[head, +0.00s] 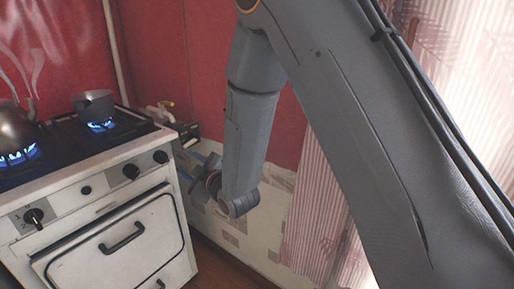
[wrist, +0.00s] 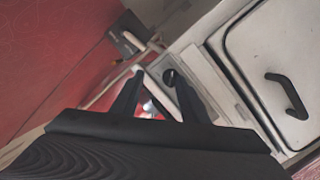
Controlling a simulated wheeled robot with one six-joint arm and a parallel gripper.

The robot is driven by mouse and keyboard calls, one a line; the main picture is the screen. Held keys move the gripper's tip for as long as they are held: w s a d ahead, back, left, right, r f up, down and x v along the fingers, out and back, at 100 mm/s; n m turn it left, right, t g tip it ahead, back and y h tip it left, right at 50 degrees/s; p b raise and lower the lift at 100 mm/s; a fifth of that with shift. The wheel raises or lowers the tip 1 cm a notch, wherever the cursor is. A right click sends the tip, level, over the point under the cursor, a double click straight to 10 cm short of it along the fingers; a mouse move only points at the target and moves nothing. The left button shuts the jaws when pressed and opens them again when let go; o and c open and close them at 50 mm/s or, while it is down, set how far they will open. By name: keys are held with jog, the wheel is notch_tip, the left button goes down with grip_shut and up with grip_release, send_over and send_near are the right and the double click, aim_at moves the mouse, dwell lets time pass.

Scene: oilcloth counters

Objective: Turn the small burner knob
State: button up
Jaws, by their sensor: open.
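The stove front has a row of black knobs in the head view. The rightmost knob (head: 160,156) is on a grey panel piece near the stove's right edge, with another knob (head: 131,171) to its left. I cannot tell for certain which one is the small burner knob. In the wrist view one dark round knob (wrist: 169,77) shows between the fingertips and beyond them, nearer the right finger. My gripper (wrist: 158,78) is open, with nothing between its fingers. In the head view it is to the right of the stove's front corner, partly hidden by my wrist.
The oven door (head: 115,245) with its black handle (head: 122,238) is below the knobs. A large knob (head: 34,217) is at the left. Blue flames burn under a kettle (head: 15,125) and a small pot (head: 94,104).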

jog(key=s+d+r+m+g+h+p, duration=0.1)
jog(key=s+d+r+m+h+p, duration=0.1)
jog(key=d, duration=0.4)
jog(key=s+d+r+m+g+h+p, duration=0.1)
jog(key=s+d+r+m+h+p, duration=0.1)
jog(key=d+p, duration=0.3)
jog(key=s+d+r+m+g+h+p, duration=0.2)
jog(key=d+r+m+h+p, duration=0.1)
jog(key=d, duration=0.6)
jog(key=shift+s+m, duration=0.15)
jog(key=shift+m, duration=0.15)
jog(key=shift+d, duration=0.1)
jog(key=s+d+m+g+h, duration=0.1)
jog(key=s+d+m+g, duration=0.3)
jog(key=s+d, duration=0.3)
jog(key=s+d+m+g+h, duration=0.2)
jog(key=s+d, duration=0.6)
jog(key=s, duration=0.8)
jog(key=shift+s+d+r+m+g+p, duration=0.15)
jog(key=shift+r+m+g+p, duration=0.2)
jog(key=shift+m+g, duration=0.75)
